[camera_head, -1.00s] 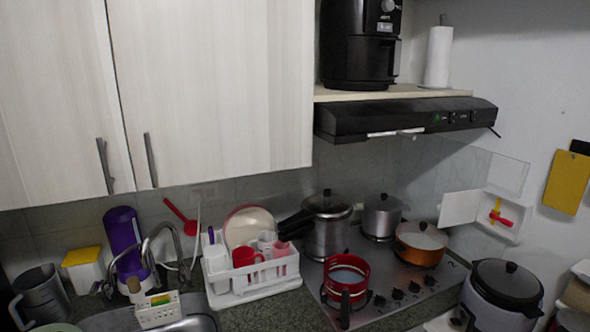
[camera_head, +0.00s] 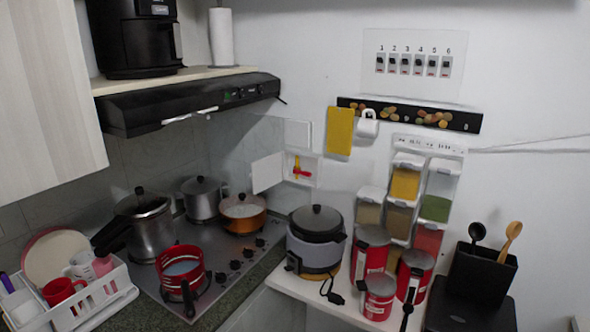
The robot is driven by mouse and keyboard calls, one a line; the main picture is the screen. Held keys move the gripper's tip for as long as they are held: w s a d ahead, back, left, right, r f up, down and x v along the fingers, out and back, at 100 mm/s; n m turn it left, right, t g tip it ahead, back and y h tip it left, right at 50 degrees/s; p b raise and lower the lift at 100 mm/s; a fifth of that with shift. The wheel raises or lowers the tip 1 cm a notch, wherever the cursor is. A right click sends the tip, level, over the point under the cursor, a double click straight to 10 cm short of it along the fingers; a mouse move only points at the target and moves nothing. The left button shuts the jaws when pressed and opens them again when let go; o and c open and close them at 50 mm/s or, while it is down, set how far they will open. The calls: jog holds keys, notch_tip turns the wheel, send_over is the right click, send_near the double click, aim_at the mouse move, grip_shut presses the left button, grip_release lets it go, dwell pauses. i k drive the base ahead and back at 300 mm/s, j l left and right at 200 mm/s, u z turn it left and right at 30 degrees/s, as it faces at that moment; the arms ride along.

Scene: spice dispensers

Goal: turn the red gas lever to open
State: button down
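The red gas lever (camera_head: 302,174) sits in a small white wall box (camera_head: 314,167) to the right of the stove, on a yellow pipe (camera_head: 297,163). The lever looks roughly level, pointing right, across the upright yellow pipe. The box's white door (camera_head: 267,173) stands open to the left. My gripper is not in view.
The stove (camera_head: 222,262) with several pots lies left of the box.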

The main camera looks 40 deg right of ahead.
aim_at(305, 173)
jog(key=i+l+u, duration=0.1)
jog(key=i+l, duration=0.3)
jog(key=i+l+u, duration=0.15)
jog(key=i+l, duration=0.25)
jog(key=l, duration=0.15)
